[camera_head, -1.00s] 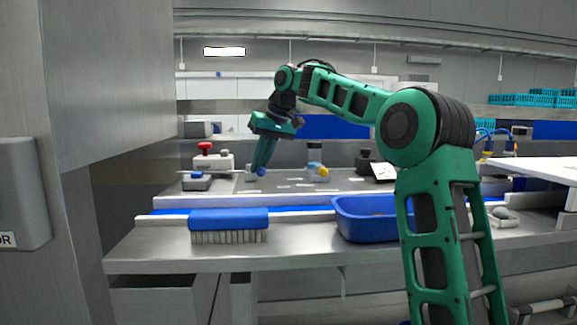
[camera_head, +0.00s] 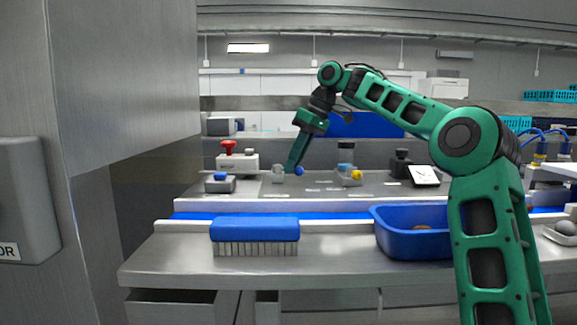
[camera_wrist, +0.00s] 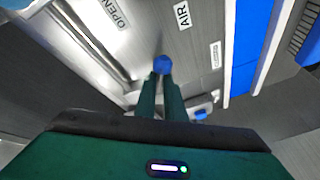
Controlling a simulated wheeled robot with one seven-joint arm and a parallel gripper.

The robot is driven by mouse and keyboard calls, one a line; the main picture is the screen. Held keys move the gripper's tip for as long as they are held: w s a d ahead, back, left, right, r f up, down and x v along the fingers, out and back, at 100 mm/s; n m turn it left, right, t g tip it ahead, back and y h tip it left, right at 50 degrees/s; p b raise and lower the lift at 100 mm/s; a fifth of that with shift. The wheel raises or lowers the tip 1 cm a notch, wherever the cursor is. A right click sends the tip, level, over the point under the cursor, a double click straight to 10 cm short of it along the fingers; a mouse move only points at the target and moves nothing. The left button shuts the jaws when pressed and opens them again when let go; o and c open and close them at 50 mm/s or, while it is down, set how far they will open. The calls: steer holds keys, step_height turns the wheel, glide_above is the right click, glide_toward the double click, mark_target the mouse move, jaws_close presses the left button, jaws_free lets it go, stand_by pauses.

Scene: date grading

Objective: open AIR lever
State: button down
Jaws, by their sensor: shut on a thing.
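The AIR lever ends in a blue knob (camera_head: 299,171), just right of a small grey valve body (camera_head: 278,174) on the steel back panel. In the wrist view the blue knob (camera_wrist: 161,65) sits at the fingertips, near the AIR label (camera_wrist: 182,14) and the OPEN label (camera_wrist: 115,12). My gripper (camera_head: 292,169) reaches down to the knob and is shut on it; the fingers (camera_wrist: 161,78) also show in the wrist view. The lever's arm is mostly hidden by the fingers and knob.
A red button (camera_head: 228,145) on a white box stands left of the lever; a yellow-knobbed fitting (camera_head: 355,175) stands right. In front are a blue brush (camera_head: 255,230), a blue bin (camera_head: 410,243) and the blue belt strip (camera_head: 335,216).

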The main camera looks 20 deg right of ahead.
steer(key=shift+w+r, duration=0.1)
steer(key=shift+w, duration=0.05)
steer(key=c, duration=1.8)
jaws_free()
steer(key=shift+c, duration=0.2)
steer(key=shift+d, duration=0.1)
steer(key=shift+r, duration=0.25)
steer(key=shift+d+r, duration=0.15)
steer(key=shift+d, duration=0.2)
steer(key=s+d, duration=0.1)
steer(key=d, duration=0.2)
steer(key=s+d, duration=0.1)
steer(key=d, duration=0.3)
steer(key=s+d, duration=0.1)
steer(key=d, duration=0.3)
steer(key=shift+s, duration=0.4)
